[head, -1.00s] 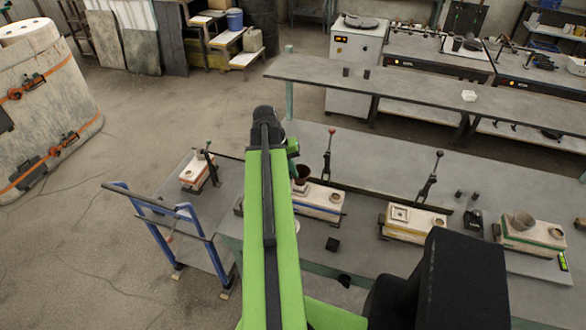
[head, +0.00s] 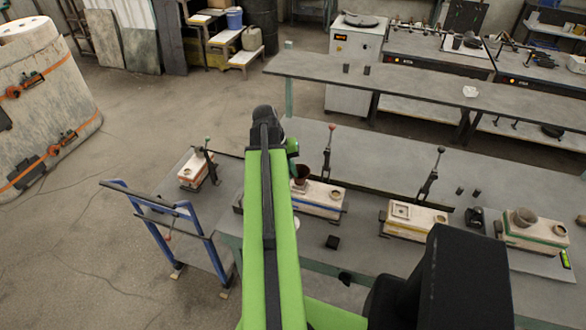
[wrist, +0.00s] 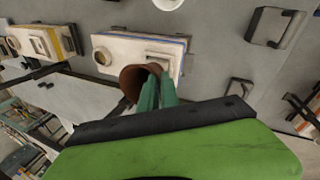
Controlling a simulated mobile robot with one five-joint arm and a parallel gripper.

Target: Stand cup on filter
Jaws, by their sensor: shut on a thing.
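My gripper (wrist: 157,92) has teal fingers shut on the wall of a reddish-brown cup (wrist: 134,82). The cup also shows in the head view (head: 300,183), just right of my green arm. It is over a pale casting mould with a blue stripe (head: 322,199), seen in the wrist view too (wrist: 118,46). On that mould, a square raised piece, which looks like the filter (wrist: 166,56), is partly hidden behind the cup and fingers. A round opening (wrist: 102,56) lies to its left. I cannot tell whether the cup touches the filter.
Upright levers (head: 431,178) rise behind. A small dark block (head: 332,242) lies in front. A blue-handled cart (head: 152,205) stands left.

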